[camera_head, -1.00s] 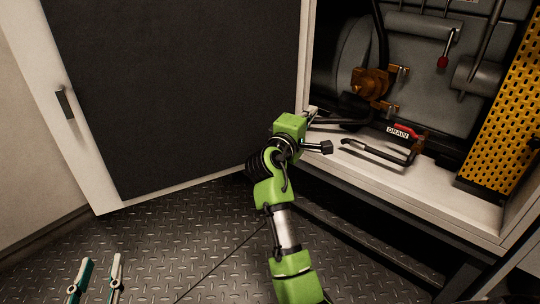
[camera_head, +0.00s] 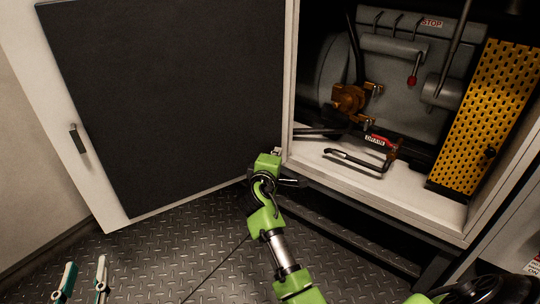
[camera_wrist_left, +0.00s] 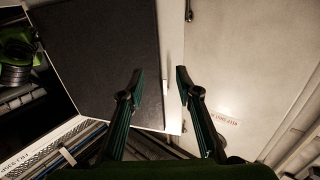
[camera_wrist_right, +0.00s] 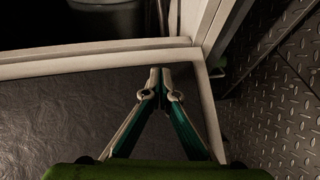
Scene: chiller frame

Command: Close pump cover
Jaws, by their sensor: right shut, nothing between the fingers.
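The yellow perforated panel (camera_head: 488,110), seemingly the pump cover, stands slanted at the right of the cabinet opening, with a black knob (camera_head: 490,152) on it. The brown pump parts (camera_head: 350,99) left of it are exposed. My right gripper (camera_wrist_right: 161,72) is shut and empty, its tips at the inner corner of a white frame. In the head view its fingers are mostly hidden behind the green wrist, beside the cabinet's left edge, well left of the panel. My left gripper (camera_head: 86,262) is open and empty at lower left; its spread fingers also show in the left wrist view (camera_wrist_left: 160,72).
A large white door with a dark lining (camera_head: 160,100) stands open at left, with a handle (camera_head: 78,138). The diamond-plate floor (camera_head: 190,260) is clear.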

